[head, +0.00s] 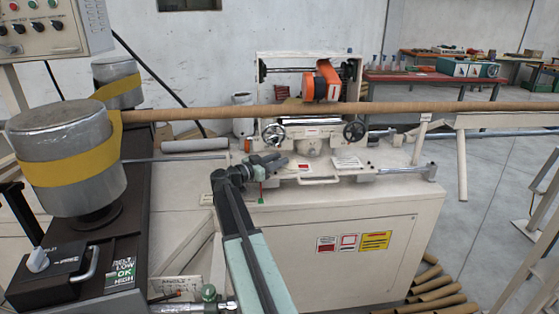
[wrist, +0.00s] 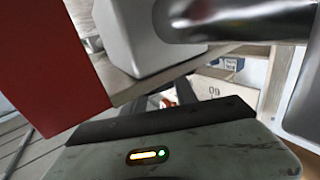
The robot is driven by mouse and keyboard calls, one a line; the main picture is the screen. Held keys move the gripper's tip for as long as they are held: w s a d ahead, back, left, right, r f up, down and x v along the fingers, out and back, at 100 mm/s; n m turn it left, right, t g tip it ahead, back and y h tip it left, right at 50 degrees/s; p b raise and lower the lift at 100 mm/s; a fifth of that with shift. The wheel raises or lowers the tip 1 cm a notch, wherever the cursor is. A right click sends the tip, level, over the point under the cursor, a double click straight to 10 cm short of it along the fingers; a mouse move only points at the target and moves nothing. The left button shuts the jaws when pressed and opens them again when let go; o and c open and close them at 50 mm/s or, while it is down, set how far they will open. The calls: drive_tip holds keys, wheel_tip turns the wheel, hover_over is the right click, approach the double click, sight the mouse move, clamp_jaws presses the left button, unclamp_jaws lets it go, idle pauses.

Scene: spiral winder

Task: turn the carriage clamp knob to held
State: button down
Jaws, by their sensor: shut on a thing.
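My gripper (head: 268,163) is at the front left of the cream winder carriage (head: 318,178), at the end of my arm. It is shut on what appears to be the carriage clamp knob, which the jaws mostly hide. The knob's setting cannot be read. A small part with red and green colour (head: 262,190) hangs just below the gripper.
A metal drum with a yellow band (head: 66,155) and a black control box (head: 62,268) stand at the left. Several cardboard tubes (head: 440,290) lie on the floor at right.

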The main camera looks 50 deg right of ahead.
drive_tip(key=shift+r, duration=0.1)
drive_tip(key=c, duration=1)
unclamp_jaws()
drive_tip(key=shift+o, duration=0.2)
drive_tip(key=shift+a, duration=0.1)
drive_tip(key=a, duration=0.5)
drive_tip(key=w+a, duration=0.1)
drive_tip(key=a, duration=0.1)
drive_tip(key=shift+a, duration=0.35)
drive_tip(key=shift+c, duration=0.3)
